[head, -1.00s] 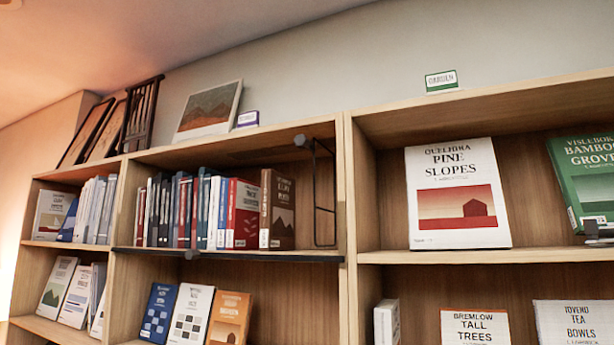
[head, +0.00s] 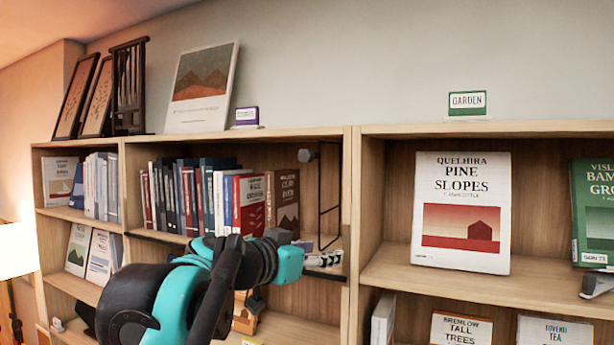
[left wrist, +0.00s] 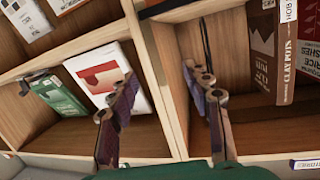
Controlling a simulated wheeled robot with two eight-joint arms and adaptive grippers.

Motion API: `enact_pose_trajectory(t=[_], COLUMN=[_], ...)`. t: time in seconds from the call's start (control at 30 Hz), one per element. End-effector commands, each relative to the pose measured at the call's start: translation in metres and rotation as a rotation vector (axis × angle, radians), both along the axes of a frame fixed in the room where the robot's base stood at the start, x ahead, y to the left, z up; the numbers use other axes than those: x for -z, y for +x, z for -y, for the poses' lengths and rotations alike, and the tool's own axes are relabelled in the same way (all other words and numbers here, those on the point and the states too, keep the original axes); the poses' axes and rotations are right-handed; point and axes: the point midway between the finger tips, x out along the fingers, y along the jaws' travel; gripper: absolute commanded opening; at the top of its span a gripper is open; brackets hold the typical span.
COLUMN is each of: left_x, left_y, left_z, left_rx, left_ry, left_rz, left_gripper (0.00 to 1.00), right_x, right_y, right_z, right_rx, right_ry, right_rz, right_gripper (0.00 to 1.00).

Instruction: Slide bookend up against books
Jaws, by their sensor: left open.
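The bookend (head: 321,200) is a thin dark wire frame in the upper middle shelf bay, near the right divider. A gap separates it from the brown book (head: 288,205), which ends the row of books (head: 205,195) on its left. My left gripper (head: 325,259) is open and empty at the front of that bay, low by the bookend. In the left wrist view its two fingers (left wrist: 160,78) are spread in front of the divider, and the bookend (left wrist: 206,42) shows behind the right finger. The bookend's foot is hidden. My right gripper is not in view.
The upright divider (head: 353,210) stands just right of the bookend. Beyond it is a bay with the Pine Slopes book (head: 460,212). A dark rail (head: 160,237) runs along the front edge of the books' shelf. Framed pictures (head: 203,88) lean on top.

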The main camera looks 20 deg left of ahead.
Motion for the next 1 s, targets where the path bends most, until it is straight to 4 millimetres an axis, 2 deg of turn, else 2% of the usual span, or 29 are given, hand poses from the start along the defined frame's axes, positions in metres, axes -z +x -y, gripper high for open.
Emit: enact_pose_trajectory(t=[0.03, 0.1, 0.2, 0.3, 0.47, 0.8, 1.0], left_x=[-0.055, -0.103, -0.15, -0.176, -0.185, -0.184, -0.183], left_y=[0.006, 0.011, 0.015, 0.016, 0.023, 0.076, 0.092], left_z=[-0.014, -0.03, -0.049, -0.061, -0.065, -0.059, -0.057], left_rx=[-0.028, -0.063, -0.107, -0.137, -0.15, -0.148, -0.148], left_ry=[0.007, 0.019, 0.035, 0.046, 0.054, 0.052, 0.053], left_rz=[0.042, 0.098, 0.154, 0.185, 0.199, 0.199, 0.198], left_gripper=[0.49, 0.49, 0.49, 0.49, 0.49, 0.49, 0.49], right_x=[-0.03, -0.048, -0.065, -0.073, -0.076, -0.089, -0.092], right_y=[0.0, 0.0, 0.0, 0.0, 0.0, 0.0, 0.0], right_z=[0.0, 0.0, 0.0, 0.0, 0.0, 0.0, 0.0], right_rx=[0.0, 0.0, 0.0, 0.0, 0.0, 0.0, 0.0], right_ry=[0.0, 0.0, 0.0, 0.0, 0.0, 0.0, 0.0], right_rz=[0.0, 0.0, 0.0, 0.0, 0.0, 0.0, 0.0], right_gripper=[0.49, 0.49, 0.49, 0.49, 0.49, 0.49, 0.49])
